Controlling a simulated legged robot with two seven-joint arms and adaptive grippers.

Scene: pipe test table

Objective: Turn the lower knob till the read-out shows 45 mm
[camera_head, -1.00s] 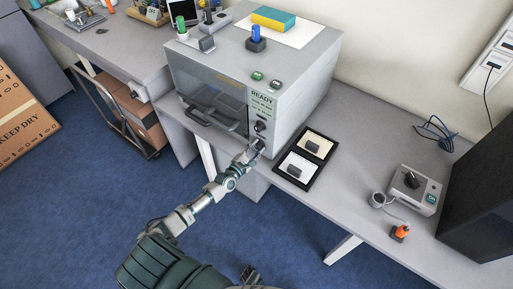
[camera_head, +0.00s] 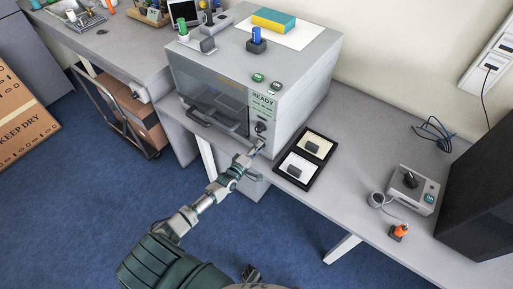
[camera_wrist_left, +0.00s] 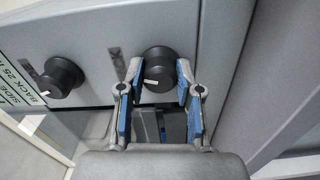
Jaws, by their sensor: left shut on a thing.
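The machine (camera_head: 287,100) is a grey box on the table with a dark window. Its read-out (camera_head: 263,99) says READY at the top in the head view; the smaller lines are too fine to read. In the left wrist view, part of the read-out (camera_wrist_left: 12,85) shows "BACK 25", cut off by the frame edge. The upper knob (camera_head: 261,127) is black and free. My left gripper (camera_head: 257,147) is at the lower knob (camera_wrist_left: 158,68). In the wrist view the blue-padded fingers (camera_wrist_left: 160,88) are shut on its sides; its white mark points down-left. My right gripper is not in view.
A black frame (camera_head: 285,181) with two panels lies right of the machine. A grey control box (camera_head: 412,188) and an orange-topped item (camera_head: 399,232) are further right. A blue item (camera_head: 256,37) stands on the machine's top. The table between frame and control box is clear.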

